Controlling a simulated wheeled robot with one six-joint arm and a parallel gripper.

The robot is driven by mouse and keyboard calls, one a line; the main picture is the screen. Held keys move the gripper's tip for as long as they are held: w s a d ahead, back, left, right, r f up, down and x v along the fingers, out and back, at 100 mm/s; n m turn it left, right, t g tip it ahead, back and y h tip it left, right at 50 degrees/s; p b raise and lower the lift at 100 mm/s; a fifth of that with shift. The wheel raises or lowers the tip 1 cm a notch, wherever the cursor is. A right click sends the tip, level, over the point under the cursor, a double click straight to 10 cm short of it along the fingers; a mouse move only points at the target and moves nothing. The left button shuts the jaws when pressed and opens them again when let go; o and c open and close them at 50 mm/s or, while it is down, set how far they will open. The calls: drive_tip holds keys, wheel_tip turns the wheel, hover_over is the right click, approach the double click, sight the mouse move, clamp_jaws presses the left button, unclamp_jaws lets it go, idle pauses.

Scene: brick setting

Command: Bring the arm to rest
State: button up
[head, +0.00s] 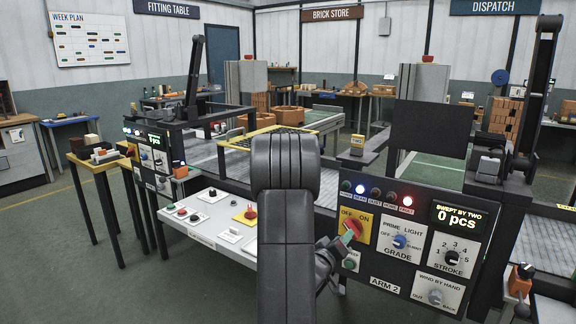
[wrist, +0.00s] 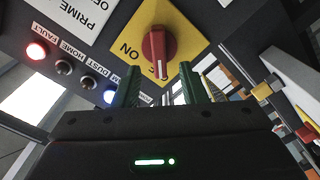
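The ARM 2 panel (head: 385,284) stands right of centre. Its red rotary switch (head: 352,227) sits on a yellow ON/OFF plate. In the wrist view the switch (wrist: 158,52) has its white mark beside the partly hidden OFF lettering. My gripper (wrist: 160,88) is open, its two green fingers apart just short of the switch, with nothing held. In the head view its fingertips (head: 347,238) are beside the switch. The FAULT lamp (head: 407,200) glows red, and the HOME lamp (wrist: 63,67) is dark. A blue lamp (wrist: 109,96) is lit. A black arm (head: 535,100) stands upright behind the panel's right side.
The panel also has a GRADE knob (head: 400,241), a STROKE knob (head: 452,257), a WIND BY HAND knob (head: 435,296) and a display (head: 460,218) reading 0 pcs. A sloping desk (head: 222,232) with buttons lies left. A second panel (head: 150,160) stands farther left. Open floor (head: 70,270) lies front left.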

drive_tip(key=v, duration=0.9)
drive_tip(key=w+d+m, duration=0.8)
drive_tip(key=w, duration=0.3)
drive_tip(key=shift+w+b, duration=0.35)
drive_tip(key=shift+r+m, duration=0.15)
drive_tip(key=shift+m, duration=0.15)
